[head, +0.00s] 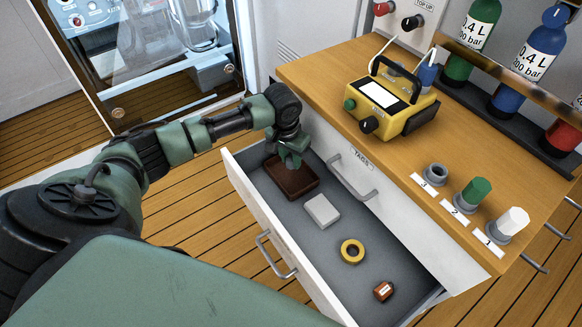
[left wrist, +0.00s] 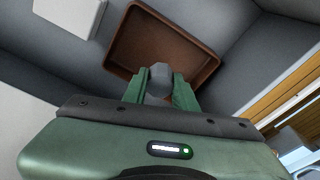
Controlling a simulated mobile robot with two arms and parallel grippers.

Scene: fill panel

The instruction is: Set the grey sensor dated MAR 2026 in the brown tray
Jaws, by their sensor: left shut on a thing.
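The brown tray (head: 305,187) lies at the far end of the open drawer; it also shows in the left wrist view (left wrist: 207,57). My left gripper (left wrist: 161,88) is shut on a small grey sensor (left wrist: 160,77), just above the tray's near side in the wrist view. In the head view my left gripper (head: 292,159) hangs over the tray and hides the sensor. The date on the sensor cannot be read. My right gripper is not in view.
In the drawer (head: 283,228) lie a light grey box (head: 322,211), a yellow ring (head: 352,251) and a small brown-orange item (head: 383,291). On the wooden counter stand a yellow device (head: 389,103) and several coloured-capped fittings. The cabinet edge runs close beside the tray.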

